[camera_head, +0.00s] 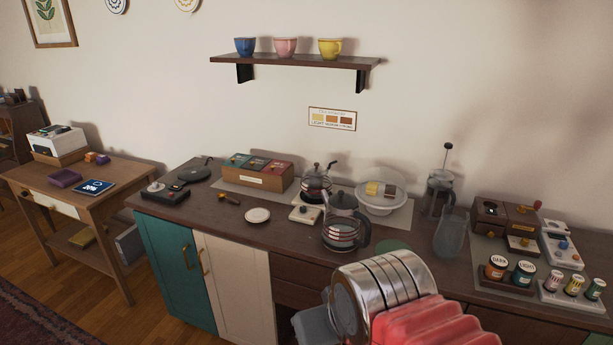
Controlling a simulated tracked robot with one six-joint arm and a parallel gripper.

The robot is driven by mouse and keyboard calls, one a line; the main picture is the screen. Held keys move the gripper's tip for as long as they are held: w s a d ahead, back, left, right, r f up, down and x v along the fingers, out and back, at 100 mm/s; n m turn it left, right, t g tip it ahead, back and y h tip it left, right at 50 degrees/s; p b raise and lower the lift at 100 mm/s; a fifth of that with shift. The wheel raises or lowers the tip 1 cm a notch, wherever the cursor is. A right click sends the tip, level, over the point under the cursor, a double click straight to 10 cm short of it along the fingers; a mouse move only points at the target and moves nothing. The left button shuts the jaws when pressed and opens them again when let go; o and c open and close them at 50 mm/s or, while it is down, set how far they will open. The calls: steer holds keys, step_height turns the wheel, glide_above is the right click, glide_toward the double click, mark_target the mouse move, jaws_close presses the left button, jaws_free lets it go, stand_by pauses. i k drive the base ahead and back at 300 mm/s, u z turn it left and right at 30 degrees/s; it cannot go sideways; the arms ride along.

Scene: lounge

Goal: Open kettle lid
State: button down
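A glass kettle (341,232) with a dark frame, a spout at left and a black handle at right stands upright on the counter near the middle. Its dark domed lid (343,201) sits on top and looks closed. A second, similar glass pot (316,184) with a dark lid stands behind it to the left. My silver and red arm fills the bottom middle, in front of the kettle and apart from it in the picture. A grey piece (315,326) at the arm's left end may be my gripper; no fingers can be made out.
The counter (213,222) holds a small white plate (257,215), a white scale-like box (305,214), a glass-domed dish (381,197), a French press (438,190) and a clear jug (450,235). Jars (523,273) stand at right. A shelf (295,61) with cups hangs above.

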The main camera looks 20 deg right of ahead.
mark_target(340, 201)
steer(key=u, duration=0.4)
steer(key=i, duration=1.4)
steer(key=u, duration=0.35)
